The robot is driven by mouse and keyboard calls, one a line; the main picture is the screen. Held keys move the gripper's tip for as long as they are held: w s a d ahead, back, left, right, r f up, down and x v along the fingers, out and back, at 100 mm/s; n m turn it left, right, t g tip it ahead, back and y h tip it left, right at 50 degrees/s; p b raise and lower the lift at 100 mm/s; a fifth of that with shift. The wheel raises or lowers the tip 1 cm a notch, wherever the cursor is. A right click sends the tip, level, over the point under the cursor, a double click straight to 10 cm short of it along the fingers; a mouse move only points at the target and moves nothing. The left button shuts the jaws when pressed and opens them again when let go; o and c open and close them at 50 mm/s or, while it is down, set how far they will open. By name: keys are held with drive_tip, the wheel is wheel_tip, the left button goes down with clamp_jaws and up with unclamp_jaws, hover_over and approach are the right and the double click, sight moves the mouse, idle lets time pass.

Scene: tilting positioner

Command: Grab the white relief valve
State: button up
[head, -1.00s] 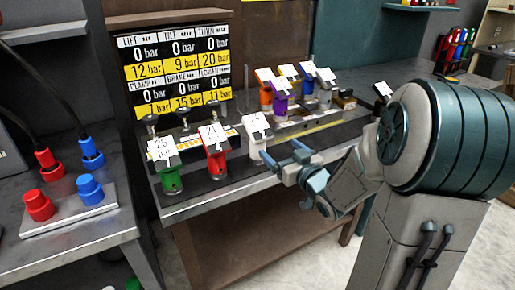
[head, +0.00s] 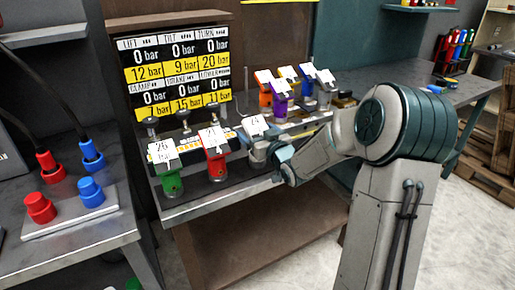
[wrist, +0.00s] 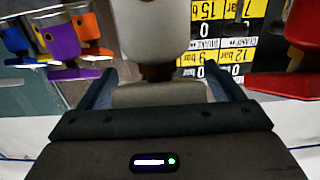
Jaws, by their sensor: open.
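The white relief valve (head: 255,127) stands on the bench, right of the red valve, with a white tag marked 24 on top. My gripper (head: 262,153) is at its front and hides much of its body in the head view. In the wrist view, the white valve (wrist: 155,38) fills the top middle, in line with the gap between the fingers of my gripper (wrist: 160,88). The fingers are apart, one on each side of the valve's lower part. I cannot tell whether either finger touches it.
The red valve (head: 214,160) stands close by on the left, and the green valve (head: 170,180) farther left. Purple (head: 280,108) and orange (head: 265,97) valves stand on a rack behind. A pressure board (head: 175,75) stands at the back.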

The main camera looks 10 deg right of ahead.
clamp_jaws()
drive_tip(key=shift+r, duration=0.15)
